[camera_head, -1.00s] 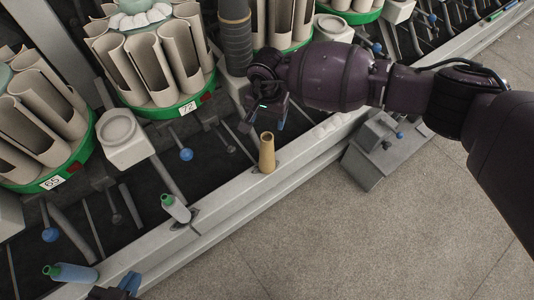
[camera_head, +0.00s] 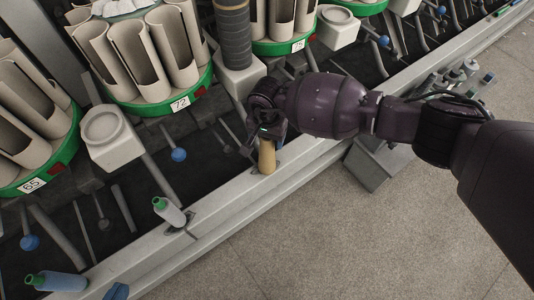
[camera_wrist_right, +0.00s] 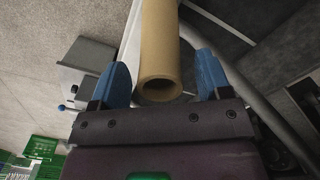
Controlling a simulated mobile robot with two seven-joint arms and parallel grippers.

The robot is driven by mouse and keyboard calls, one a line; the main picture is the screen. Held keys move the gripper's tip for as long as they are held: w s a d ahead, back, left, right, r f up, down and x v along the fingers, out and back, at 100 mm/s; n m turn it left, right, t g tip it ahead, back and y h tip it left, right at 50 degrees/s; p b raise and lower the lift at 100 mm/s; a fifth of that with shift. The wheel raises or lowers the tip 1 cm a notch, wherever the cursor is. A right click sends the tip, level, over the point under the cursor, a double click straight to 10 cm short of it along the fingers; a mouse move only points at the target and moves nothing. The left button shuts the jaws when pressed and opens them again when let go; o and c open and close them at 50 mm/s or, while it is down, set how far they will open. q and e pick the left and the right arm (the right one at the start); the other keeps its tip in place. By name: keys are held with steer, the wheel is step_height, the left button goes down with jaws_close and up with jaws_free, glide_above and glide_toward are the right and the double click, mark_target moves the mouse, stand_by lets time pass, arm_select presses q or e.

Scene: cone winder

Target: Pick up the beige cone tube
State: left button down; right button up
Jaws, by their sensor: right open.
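The beige cone tube (camera_head: 267,159) stands upright on the grey rail of the machine in the head view. Its upper end is hidden behind my right gripper (camera_head: 270,138). In the wrist view the tube (camera_wrist_right: 160,42) lies between the two blue fingers of my right gripper (camera_wrist_right: 163,76), with its open end towards the palm. The fingers are spread, with a visible gap on each side of the tube. Only a blue tip of my left gripper (camera_head: 117,291) shows at the bottom edge of the head view; its jaws cannot be made out.
Two green-tipped bobbins, one grey (camera_head: 169,211) and one blue (camera_head: 56,282), are along the rail to the left. Green-rimmed carousels (camera_head: 160,104) of beige tubes stand behind. A grey box (camera_head: 370,166) juts out at the rail's front. The floor (camera_head: 330,240) is clear.

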steer(key=c, duration=1.1)
steer(key=shift+r, duration=0.15)
